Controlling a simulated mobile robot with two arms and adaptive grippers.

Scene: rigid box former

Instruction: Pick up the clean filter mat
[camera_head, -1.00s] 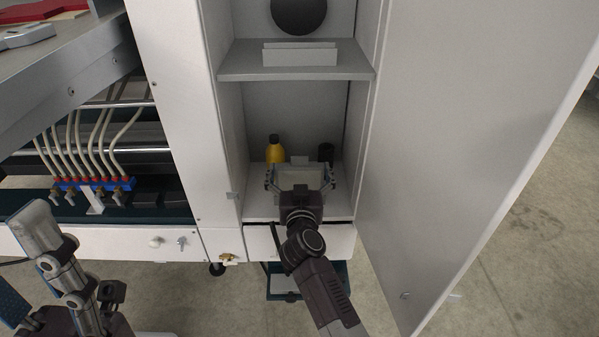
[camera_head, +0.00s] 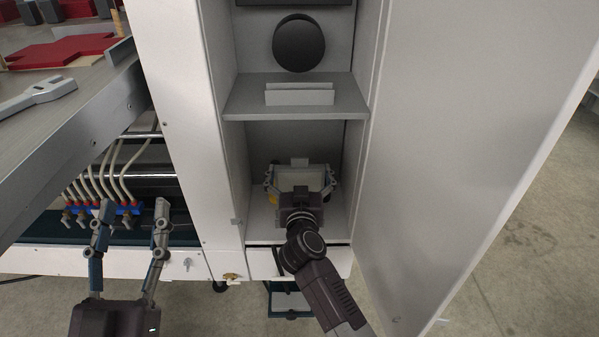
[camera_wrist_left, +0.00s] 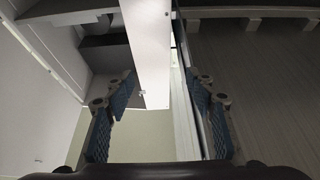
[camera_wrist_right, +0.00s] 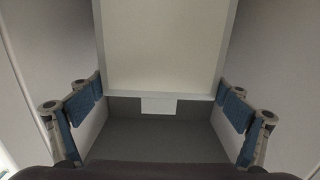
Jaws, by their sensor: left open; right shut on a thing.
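The filter mat (camera_head: 301,180) is a cream panel with a pale frame in the lower compartment of the open cabinet. In the right wrist view the mat (camera_wrist_right: 162,45) fills the upper middle between the fingers. My right gripper (camera_head: 301,186) reaches into this compartment and is shut on the mat, one finger at each side edge. Its fingertips also show in the right wrist view (camera_wrist_right: 160,98). My left gripper (camera_head: 130,230) is open and empty in front of the machine, left of the cabinet. The left wrist view shows its spread fingers (camera_wrist_left: 160,95).
A grey shelf (camera_head: 240,101) above the mat holds a pale slotted piece (camera_head: 299,94). The open cabinet door (camera_head: 450,130) stands to the right. Hoses with blue fittings (camera_head: 100,209) lie behind my left gripper. A metal table (camera_head: 75,115) is at upper left.

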